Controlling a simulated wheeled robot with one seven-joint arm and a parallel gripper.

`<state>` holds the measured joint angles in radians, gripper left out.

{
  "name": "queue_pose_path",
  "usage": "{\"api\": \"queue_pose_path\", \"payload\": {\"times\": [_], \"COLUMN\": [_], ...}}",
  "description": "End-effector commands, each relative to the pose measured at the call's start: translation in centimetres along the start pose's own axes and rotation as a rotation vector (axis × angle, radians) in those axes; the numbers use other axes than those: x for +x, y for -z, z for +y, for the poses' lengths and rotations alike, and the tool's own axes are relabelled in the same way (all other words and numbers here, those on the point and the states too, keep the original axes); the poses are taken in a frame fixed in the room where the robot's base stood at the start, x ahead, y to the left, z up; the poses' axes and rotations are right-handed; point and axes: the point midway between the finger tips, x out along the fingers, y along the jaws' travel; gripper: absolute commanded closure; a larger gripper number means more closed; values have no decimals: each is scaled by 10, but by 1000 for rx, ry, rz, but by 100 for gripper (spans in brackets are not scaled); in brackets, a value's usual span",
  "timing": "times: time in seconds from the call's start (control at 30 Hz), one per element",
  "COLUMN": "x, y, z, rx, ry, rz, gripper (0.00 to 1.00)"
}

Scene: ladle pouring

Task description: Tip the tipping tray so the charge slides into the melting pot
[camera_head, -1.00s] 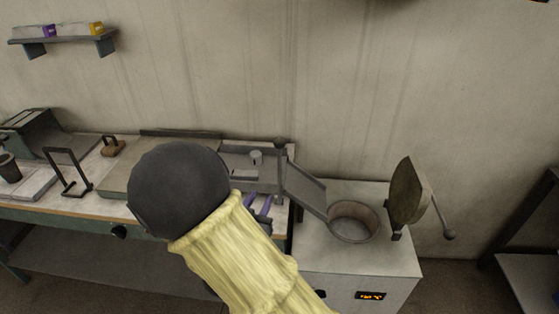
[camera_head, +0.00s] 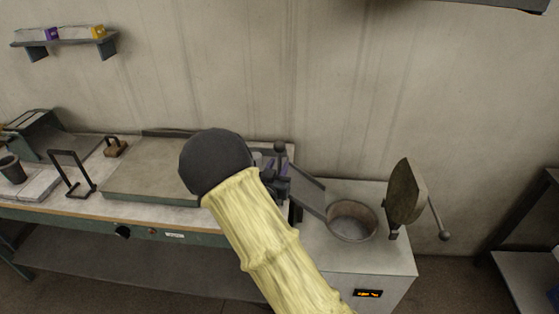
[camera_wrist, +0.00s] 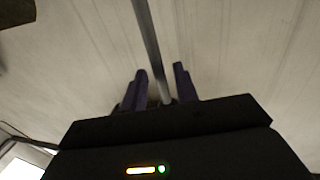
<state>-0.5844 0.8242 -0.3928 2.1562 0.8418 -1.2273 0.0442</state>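The melting pot (camera_head: 352,220) is a round open well in the light furnace top at the right. A grey sloping chute (camera_head: 306,193) leads down to its rim. The tipping tray (camera_head: 263,145) is mostly hidden behind my arm and gripper at the left of the chute. The charge cannot be made out now. A dark-knobbed lever (camera_head: 280,147) stands beside the tray. My gripper (camera_head: 270,172) is at the tray's lever side, partly hidden by my arm. In the wrist view, my gripper (camera_wrist: 160,68) has its purple fingers apart, with a grey rod (camera_wrist: 148,35) between them.
The pot's lid (camera_head: 404,193) stands open at its right, with a handle sticking out. A flat grey plate (camera_head: 150,182) and a black stand (camera_head: 73,175) are on the bench to the left. A shelf (camera_head: 65,41) is on the wall.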

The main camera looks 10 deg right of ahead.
Motion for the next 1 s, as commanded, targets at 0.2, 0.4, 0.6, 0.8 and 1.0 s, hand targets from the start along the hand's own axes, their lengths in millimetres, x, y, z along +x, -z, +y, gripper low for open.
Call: {"api": "queue_pose_path", "payload": {"times": [0.2, 0.4, 0.6, 0.8, 1.0], "x": [18, 18, 18, 17, 16], "y": [0, 0, 0, 0, -1], "z": [0, 0, 0, 0, -1], "rx": [0, 0, 0, 0, 8], "ry": [0, 1, 0, 1, 5], "rz": [0, 0, 0, -1, -2], "gripper": [70, 70, 100, 100, 100]}}
